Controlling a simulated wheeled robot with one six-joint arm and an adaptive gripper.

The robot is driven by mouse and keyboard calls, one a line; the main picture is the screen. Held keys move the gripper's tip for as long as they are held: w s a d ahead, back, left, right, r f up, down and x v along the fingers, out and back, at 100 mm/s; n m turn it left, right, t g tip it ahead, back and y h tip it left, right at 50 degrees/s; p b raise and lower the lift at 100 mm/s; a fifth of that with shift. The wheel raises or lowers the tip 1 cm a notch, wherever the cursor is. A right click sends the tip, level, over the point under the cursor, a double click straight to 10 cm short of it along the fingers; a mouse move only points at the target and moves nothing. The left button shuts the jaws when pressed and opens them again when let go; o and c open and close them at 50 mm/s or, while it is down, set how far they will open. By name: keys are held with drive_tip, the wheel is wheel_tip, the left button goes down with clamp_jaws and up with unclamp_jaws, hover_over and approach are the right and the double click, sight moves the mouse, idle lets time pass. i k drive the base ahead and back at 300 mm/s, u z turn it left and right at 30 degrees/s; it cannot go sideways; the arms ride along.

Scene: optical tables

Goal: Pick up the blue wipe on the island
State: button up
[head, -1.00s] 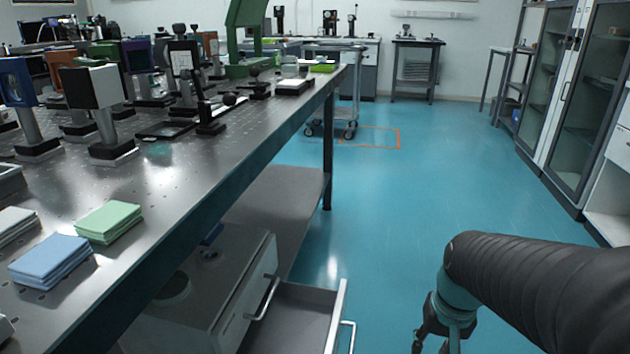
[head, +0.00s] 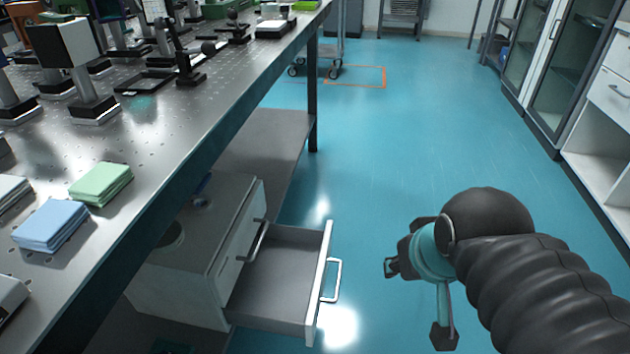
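The blue wipe (head: 51,225) is a folded stack lying flat on the metal optical table (head: 150,195), near its edge at the left of the head view. A green wipe stack (head: 101,183) lies just behind it to the right, and a pale grey-white stack (head: 10,191) lies to its left, cut by the frame. My gripper (head: 392,266) hangs over the floor at the right, beyond the open drawer and well apart from the wipes. Its fingers are small and partly turned away, so its opening is unclear. I see nothing held in it.
An open, empty-looking drawer (head: 275,285) juts out below the table between it and my arm. Optical mounts (head: 90,95) crowd the table's far part. The blue floor (head: 400,150) is clear in the middle. Glass cabinets (head: 560,80) stand at the right.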

sight(47, 230)
drive_tip(key=k, duration=0.5)
drive_tip(key=z, duration=0.45)
drive_tip(key=i, duration=0.6)
drive_tip(key=u, duration=0.9)
drive_tip(key=k, duration=0.35)
drive_tip(key=u, duration=0.35)
drive_tip(key=i, duration=0.25)
drive_tip(key=u, duration=2.05)
